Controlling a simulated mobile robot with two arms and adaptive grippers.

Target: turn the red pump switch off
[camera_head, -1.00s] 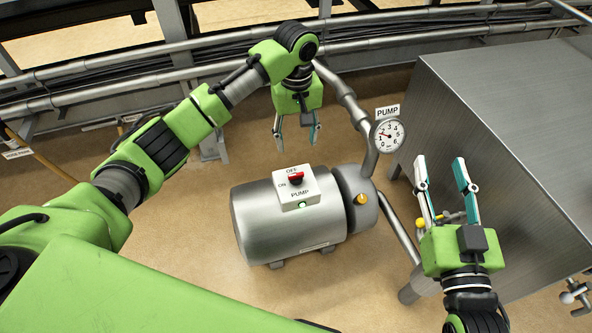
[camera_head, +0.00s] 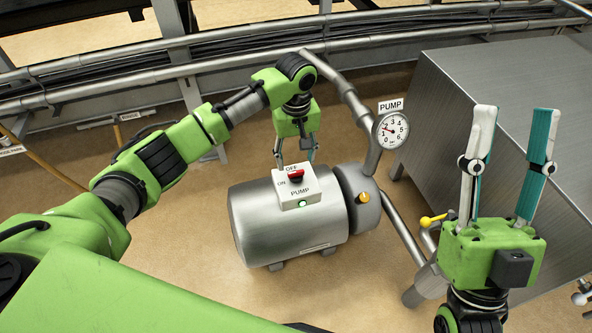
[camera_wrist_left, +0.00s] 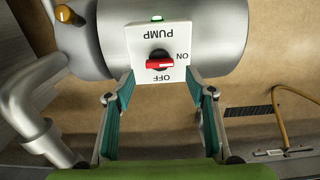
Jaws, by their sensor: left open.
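The red pump switch (camera_head: 296,175) sits on a white panel (camera_head: 299,190) marked ON, OFF and PUMP, on top of the silver pump. Its red bar lies crosswise, in line with the ON label, and a green lamp (camera_head: 302,204) glows on the panel. My left gripper (camera_head: 295,158) is just behind the panel, pointing down and open. In the left wrist view the fingertips (camera_wrist_left: 159,76) stand apart near the panel's OFF edge, with the switch (camera_wrist_left: 160,64) just beyond them, not held. My right gripper (camera_head: 515,112) is open and empty at the right, fingers pointing up.
The silver pump (camera_head: 285,235) has a yellow knob (camera_head: 363,196) at its right end. A PUMP gauge (camera_head: 391,130) and pipes stand to its right. A large metal box (camera_head: 500,70) fills the right. Rails (camera_head: 90,70) run along the back.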

